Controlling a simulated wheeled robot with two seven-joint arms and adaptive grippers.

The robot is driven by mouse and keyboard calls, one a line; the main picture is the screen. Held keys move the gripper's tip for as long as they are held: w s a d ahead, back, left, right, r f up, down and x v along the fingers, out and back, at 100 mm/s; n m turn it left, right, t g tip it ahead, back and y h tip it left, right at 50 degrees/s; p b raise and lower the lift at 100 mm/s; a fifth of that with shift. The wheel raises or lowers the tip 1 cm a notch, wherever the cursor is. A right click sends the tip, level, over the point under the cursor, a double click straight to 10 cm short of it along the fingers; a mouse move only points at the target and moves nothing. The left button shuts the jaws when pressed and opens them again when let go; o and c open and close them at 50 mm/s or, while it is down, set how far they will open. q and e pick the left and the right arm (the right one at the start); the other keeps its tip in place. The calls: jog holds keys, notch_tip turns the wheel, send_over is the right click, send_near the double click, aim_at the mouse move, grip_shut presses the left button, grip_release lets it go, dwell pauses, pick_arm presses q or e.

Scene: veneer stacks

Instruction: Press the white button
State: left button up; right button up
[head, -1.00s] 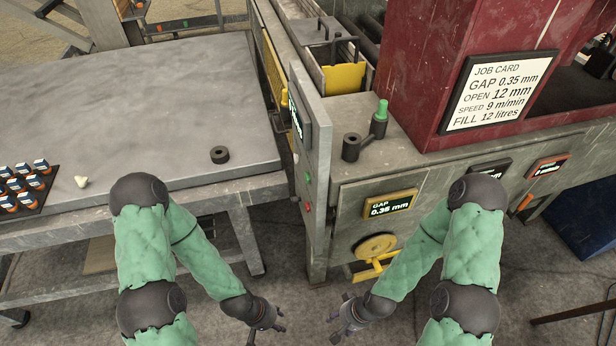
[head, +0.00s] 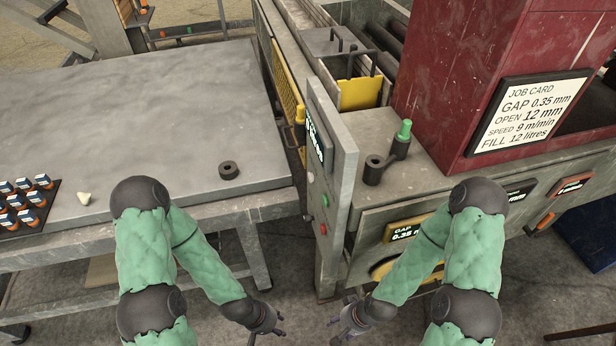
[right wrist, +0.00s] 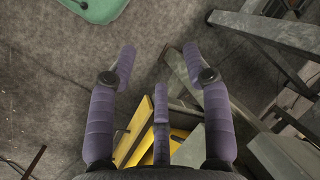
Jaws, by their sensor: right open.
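A grey upright control panel (head: 338,158) stands at the machine's near left corner, with a dark display (head: 319,142) on its left-facing side. Below the display are a green button (head: 325,200) and a red button (head: 323,229). A small pale spot (head: 310,177) also shows there; I cannot tell whether it is a white button. My left gripper (head: 267,335) is open and empty, low in front of the panel. My right gripper (head: 340,327) is open and empty, low beside it; its spread purple fingers show in the right wrist view (right wrist: 160,75). Neither touches the panel.
A grey table (head: 130,110) on the left holds a dark ring (head: 229,170), a pale cone (head: 84,198) and a tray of small bottles (head: 57,190). The machine has a green-topped post (head: 404,132) and a job card (head: 530,112). Floor is open between my grippers.

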jog(key=shift+w+a, duration=0.1)
jog(key=shift+w, duration=0.05)
grip_shut()
dwell(1.3)
